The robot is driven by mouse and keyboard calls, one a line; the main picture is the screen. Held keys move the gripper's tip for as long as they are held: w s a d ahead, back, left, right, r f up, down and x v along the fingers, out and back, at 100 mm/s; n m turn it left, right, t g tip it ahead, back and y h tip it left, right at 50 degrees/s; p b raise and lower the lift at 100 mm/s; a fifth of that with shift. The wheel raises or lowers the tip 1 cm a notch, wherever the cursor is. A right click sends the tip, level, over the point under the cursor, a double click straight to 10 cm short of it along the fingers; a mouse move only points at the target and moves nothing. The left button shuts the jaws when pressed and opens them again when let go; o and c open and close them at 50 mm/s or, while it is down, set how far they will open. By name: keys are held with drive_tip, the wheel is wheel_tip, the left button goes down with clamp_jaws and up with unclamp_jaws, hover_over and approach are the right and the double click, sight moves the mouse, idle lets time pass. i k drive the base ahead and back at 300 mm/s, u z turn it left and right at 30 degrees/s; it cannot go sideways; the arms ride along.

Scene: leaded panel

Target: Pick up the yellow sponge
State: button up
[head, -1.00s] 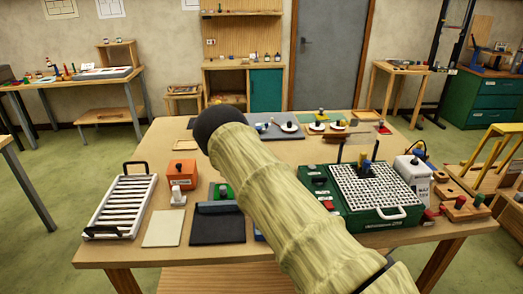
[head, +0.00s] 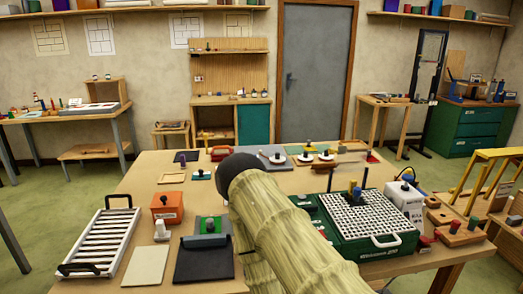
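I cannot make out a yellow sponge for certain. A small yellow piece (head: 357,192) stands beside a blue one at the back of the green grinder (head: 375,245) with the white grid top; it is too small to identify. My arm, in a pale yellow-green sleeve with a dark rounded end, crosses the middle of the head view and hides part of the table. My gripper is not in view.
The wooden table (head: 140,190) carries a white slatted rack (head: 97,236), an orange box (head: 167,206), a pale sheet (head: 145,266), a dark pad (head: 203,262) and a white box (head: 405,200). Small items line its back. A yellow wooden frame (head: 480,170) stands at the right.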

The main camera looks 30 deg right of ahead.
sight(353, 182)
drive_tip(key=z, duration=1.4)
